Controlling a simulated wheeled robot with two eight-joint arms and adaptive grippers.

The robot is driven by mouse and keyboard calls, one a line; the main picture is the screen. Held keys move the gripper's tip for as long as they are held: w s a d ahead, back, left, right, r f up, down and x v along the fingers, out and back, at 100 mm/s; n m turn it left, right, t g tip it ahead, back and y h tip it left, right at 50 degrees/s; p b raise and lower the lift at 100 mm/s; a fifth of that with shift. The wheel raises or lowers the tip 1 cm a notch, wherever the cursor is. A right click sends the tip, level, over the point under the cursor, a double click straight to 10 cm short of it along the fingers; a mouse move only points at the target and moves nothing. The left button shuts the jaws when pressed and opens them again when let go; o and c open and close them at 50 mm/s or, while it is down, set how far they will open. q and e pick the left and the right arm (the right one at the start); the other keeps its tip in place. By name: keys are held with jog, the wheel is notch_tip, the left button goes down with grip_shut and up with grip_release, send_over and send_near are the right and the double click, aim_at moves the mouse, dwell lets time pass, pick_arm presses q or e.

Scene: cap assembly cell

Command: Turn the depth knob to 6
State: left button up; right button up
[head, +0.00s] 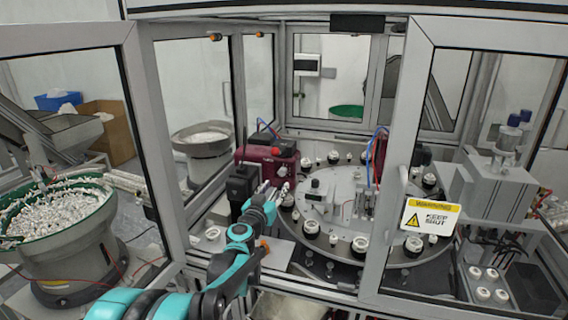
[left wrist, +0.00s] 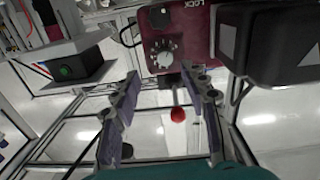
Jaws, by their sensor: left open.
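The dark red control box (head: 268,160) stands inside the cell behind my left gripper (head: 274,190). In the left wrist view the box's face (left wrist: 196,45) shows upside-down lettering "LOCK", a black knob (left wrist: 160,15) and a pale round knob (left wrist: 165,54) with a ring of white marks. I take the pale one for the depth knob; its numbers and setting are too small to read. My left gripper (left wrist: 165,112) is open and empty, its two fingers apart on either side below the pale knob and not touching it. My right gripper is not in view.
A black block (head: 242,184) stands just left of my gripper. The round indexing table (head: 350,265) with several caps lies to the right. Cell door frames flank my arm, one bearing a warning sign (head: 430,217). A red ball-shaped part (left wrist: 178,114) shows between the fingers, seemingly beyond them.

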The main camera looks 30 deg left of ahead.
aim_at(282, 173)
pick_arm(q)
jog(key=x, duration=0.7)
jog(key=shift+w+a+r, duration=0.25)
jog(key=shift+a, duration=0.15)
grip_shut()
